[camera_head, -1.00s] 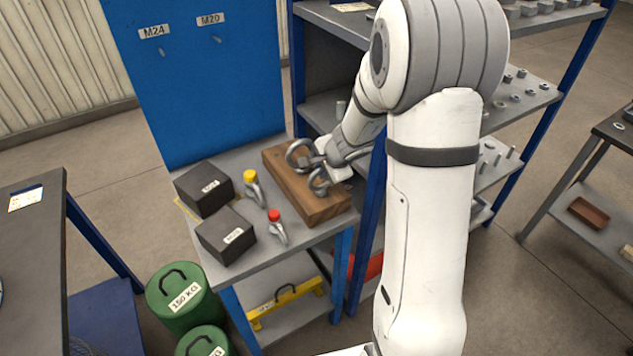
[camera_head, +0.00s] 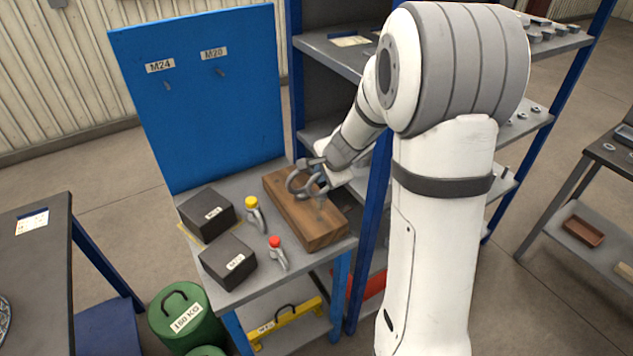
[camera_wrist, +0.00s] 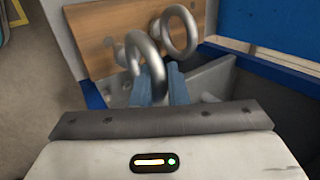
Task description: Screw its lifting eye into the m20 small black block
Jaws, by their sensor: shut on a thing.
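Two small black blocks stand on the bench: one at the back (camera_head: 207,214), one in front (camera_head: 229,262). Each bears a white label too small to read surely, so I cannot tell which is M20. Two grey lifting eyes are at the wooden block (camera_head: 289,213). My gripper (camera_wrist: 162,84) is shut on the nearer eye (camera_wrist: 145,55), its blue fingers gripping the ring. The other eye (camera_wrist: 178,28) is just behind it. In the head view the held eye appears raised off the wood, overlapping the other ring; its lower end is not clear.
A shackle with a yellow top (camera_head: 253,210) and one with a red top (camera_head: 276,250) lie between the black blocks and the wood. A blue panel (camera_head: 205,110) labelled M24 and M20 rises behind. A blue-posted shelf (camera_head: 372,230) stands close on the right.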

